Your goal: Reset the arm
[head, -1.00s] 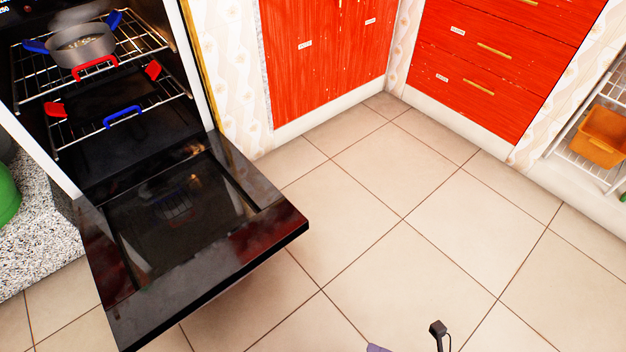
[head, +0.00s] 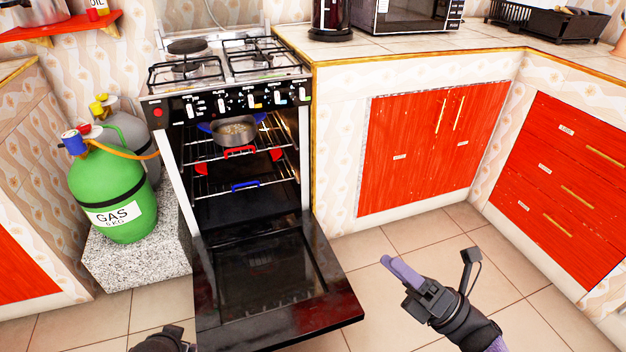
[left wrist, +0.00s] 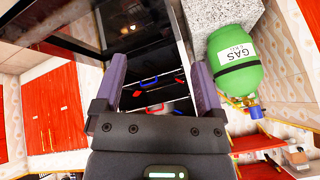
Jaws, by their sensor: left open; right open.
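My right gripper (head: 394,266) is over the floor, right of the open oven door, with purple fingers pointing up and left; nothing shows between them. Only a black part of my left arm shows at the bottom edge of the head view, left of the door. In the left wrist view my left gripper (left wrist: 156,64) has its two purple fingers wide apart and empty, facing the oven. A grey pan (head: 235,131) with blue handles and pale contents sits inside the oven on a wire rack. Both grippers are clear of it.
The oven door (head: 270,275) hangs open and juts out low between my arms. A green gas cylinder (head: 112,190) stands on a speckled block (head: 135,262) at left. Red cupboard doors (head: 425,150) and drawers (head: 560,175) line the right. The floor there is free.

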